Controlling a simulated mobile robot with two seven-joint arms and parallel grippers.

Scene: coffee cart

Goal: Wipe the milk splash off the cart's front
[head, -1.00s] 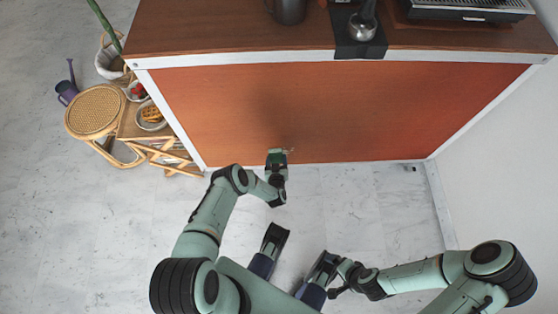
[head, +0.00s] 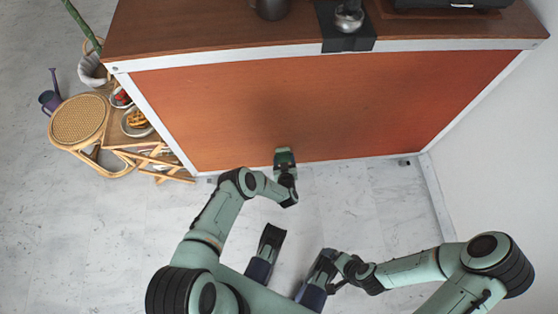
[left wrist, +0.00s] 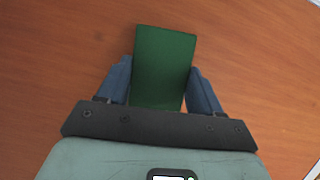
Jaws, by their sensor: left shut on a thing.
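My left gripper (head: 287,172) is at the lower part of the cart's orange-brown front panel (head: 330,105). It is shut on a flat green pad (left wrist: 164,65), which fills the space between its two blue fingers in the left wrist view. The pad lies in front of the wood panel there; whether it touches it I cannot tell. No milk splash shows on the visible panel; the part behind the pad and gripper is hidden. My right gripper (head: 335,282) is low in the head view, away from the cart, its jaws unclear.
The cart top (head: 200,30) carries a dark pitcher (head: 271,8) and a black mat (head: 347,42). A rattan stool (head: 79,120) and a wooden stand with bowls (head: 137,123) are to the left. A pale wall (head: 510,180) bounds the right. The floor before the cart is clear.

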